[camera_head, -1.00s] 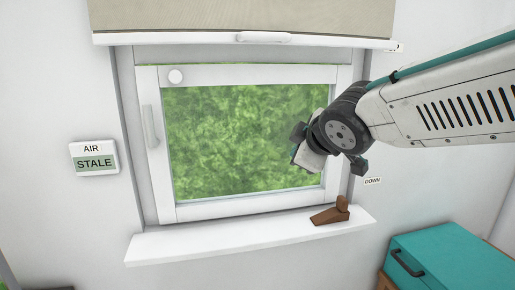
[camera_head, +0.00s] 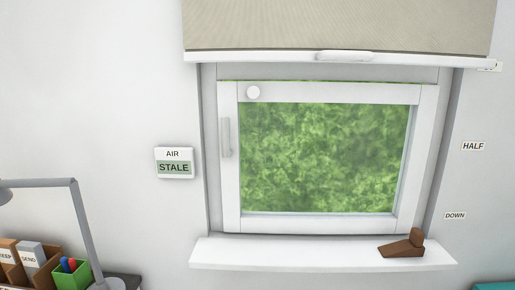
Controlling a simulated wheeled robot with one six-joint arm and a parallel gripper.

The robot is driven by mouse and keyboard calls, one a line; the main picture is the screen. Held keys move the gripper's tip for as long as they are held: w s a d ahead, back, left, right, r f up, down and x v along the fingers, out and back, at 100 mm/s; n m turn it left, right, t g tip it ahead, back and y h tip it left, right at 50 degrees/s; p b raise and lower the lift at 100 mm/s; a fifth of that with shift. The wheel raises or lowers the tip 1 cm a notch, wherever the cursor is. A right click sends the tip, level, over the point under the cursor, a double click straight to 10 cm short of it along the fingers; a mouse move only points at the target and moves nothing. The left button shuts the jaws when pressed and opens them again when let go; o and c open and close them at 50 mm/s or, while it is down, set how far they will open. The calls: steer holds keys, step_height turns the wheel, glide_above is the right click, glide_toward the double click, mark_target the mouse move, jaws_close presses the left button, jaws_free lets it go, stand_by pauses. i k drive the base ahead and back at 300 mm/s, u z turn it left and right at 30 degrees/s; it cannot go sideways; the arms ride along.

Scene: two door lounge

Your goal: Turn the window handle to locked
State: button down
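The window (camera_head: 320,222) has a white frame with green foliage behind the glass. My gripper is not in view now.
A brown wedge (camera_head: 402,248) lies on the right of the white sill (camera_head: 300,252). A beige blind (camera_head: 340,25) hangs above. An air sign (camera_head: 174,163) reads STALE. A grey lamp (camera_head: 85,230) and green pen box (camera_head: 72,274) stand lower left.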

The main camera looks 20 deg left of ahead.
mark_target(227, 152)
steer(key=k, duration=0.6)
steer(key=u, duration=0.7)
steer(key=i, duration=0.8)
steer(key=z, duration=0.25)
